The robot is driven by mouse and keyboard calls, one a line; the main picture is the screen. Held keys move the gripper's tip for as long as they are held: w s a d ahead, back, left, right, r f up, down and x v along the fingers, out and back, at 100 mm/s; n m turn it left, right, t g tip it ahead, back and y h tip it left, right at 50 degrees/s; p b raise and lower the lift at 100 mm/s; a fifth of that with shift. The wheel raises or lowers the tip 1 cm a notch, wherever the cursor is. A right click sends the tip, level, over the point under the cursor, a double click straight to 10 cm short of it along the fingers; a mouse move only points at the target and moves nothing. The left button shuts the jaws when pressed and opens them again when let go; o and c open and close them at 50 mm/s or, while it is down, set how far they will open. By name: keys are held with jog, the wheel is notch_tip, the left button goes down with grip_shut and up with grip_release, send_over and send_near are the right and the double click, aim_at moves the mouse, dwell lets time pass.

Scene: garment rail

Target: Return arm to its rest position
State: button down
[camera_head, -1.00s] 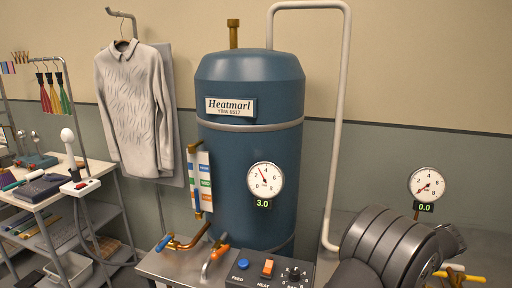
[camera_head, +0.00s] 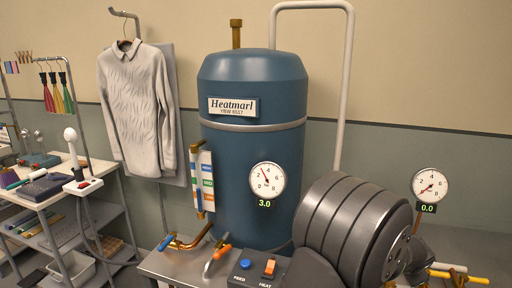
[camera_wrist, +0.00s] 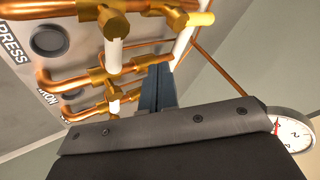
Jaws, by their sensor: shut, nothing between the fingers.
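In the wrist view, my gripper (camera_wrist: 157,88) shows as two narrow blue-grey fingers lying together, shut with nothing between them. They point toward brass valves (camera_wrist: 113,24) and copper pipes; I cannot tell whether they touch. In the head view, my dark ribbed arm stands at the lower right, in front of the boiler's right side, and hides its own fingers.
The blue Heatmarl boiler (camera_head: 250,160) stands in the middle, its gauge (camera_head: 267,180) reading 3.0. A second gauge (camera_head: 429,186) reads 0.0. Bare wall lies upper right.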

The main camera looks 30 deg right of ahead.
jog(key=v, duration=0.4)
jog(key=shift+r, duration=0.1)
jog(key=s+d+m+t+y, duration=0.1)
jog(key=s+m+t+y, duration=0.1)
jog(key=s+t, duration=0.3)
jog(key=shift+s+d, duration=0.25)
jog(key=shift+s, duration=1.3)
